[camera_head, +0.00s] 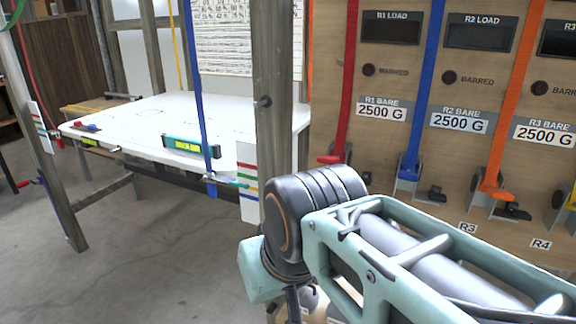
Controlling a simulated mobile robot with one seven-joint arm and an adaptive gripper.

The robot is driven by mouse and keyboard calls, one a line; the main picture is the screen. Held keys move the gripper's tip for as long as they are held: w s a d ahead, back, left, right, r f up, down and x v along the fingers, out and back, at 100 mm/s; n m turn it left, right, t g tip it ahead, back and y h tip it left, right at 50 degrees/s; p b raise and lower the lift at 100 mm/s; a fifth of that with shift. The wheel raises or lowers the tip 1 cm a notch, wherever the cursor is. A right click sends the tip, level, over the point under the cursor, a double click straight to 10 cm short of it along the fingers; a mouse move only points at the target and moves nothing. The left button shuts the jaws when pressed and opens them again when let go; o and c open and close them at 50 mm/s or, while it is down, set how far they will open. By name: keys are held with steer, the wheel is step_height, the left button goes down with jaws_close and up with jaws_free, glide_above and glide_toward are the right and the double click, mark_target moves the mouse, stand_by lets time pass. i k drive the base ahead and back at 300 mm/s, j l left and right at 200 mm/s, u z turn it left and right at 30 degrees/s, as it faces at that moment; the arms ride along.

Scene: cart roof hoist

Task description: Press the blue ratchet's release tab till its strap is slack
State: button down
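The blue ratchet (408,185) sits low on the wooden panel under the R2 labels, in a grey bracket. Its blue strap (424,85) runs straight up out of the frame and looks taut. A small black piece (433,193) juts out just right of the ratchet; I cannot tell if it is the release tab. My teal and grey arm crosses the lower right, in front of and below the ratchet. Its bent joint is left of and below the ratchet, apart from it in the picture. My gripper is not clearly visible.
A red ratchet (333,157) is left of the blue one, an orange ratchet (492,183) right of it. A wooden post (273,100) stands left of the panel. Another blue strap (196,90) runs down to the white cart roof (130,112), which carries a level (190,146).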

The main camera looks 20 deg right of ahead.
mark_target(434, 193)
steer(key=z, duration=0.4)
steer(key=l+z, duration=0.1)
steer(key=z, duration=0.75)
steer(key=l+z, duration=0.1)
steer(key=z, duration=0.3)
steer(key=u, duration=1.2)
steer(key=z, duration=1.2)
steer(key=i, duration=0.05)
